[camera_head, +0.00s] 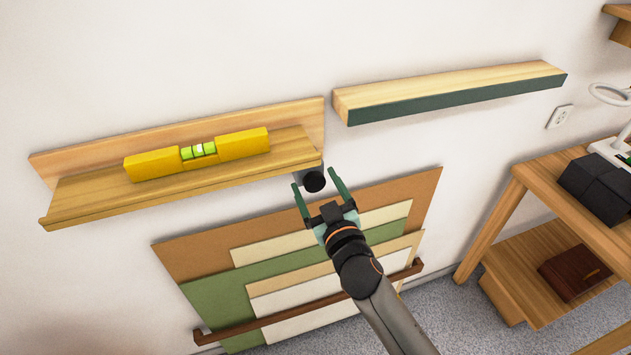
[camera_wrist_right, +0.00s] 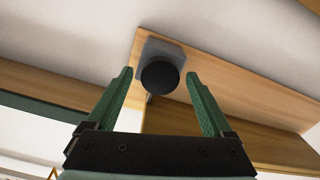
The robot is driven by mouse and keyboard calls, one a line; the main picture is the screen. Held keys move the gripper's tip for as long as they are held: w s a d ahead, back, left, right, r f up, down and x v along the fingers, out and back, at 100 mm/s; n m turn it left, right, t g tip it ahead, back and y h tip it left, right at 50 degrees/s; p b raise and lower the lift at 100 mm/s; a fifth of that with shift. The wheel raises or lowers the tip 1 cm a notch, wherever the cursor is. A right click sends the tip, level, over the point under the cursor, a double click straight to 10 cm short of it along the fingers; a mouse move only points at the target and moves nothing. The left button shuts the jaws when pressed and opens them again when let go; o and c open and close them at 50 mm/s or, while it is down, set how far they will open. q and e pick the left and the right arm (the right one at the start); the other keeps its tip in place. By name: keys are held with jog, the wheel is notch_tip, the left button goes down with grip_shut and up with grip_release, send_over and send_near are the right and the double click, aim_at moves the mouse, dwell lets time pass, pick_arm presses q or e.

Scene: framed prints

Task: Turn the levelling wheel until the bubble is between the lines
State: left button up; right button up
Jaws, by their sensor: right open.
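A black round levelling wheel (camera_head: 314,181) sits on a grey mount under the right end of the wooden picture ledge (camera_head: 90,203). It also shows in the right wrist view (camera_wrist_right: 160,76). A yellow spirit level (camera_head: 243,144) lies on the ledge, with a green vial (camera_head: 198,150) in its middle. Dark lines show on the vial, but the bubble's place between them is too small to tell. My right gripper (camera_head: 319,188) is open, with its green fingers on either side of the wheel in the right wrist view (camera_wrist_right: 159,77). No contact is visible. My left gripper is out of view.
A second shelf with a dark green front edge (camera_head: 460,96) is to the right on the wall. Stacked boards (camera_head: 215,296) lean below the ledge behind a brown rail (camera_head: 270,320). A wooden table (camera_head: 545,175) with dark boxes (camera_head: 597,187) stands at the right.

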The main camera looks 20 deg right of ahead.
jog(key=shift+s, duration=0.1)
jog(key=shift+c, duration=0.3)
grip_shut()
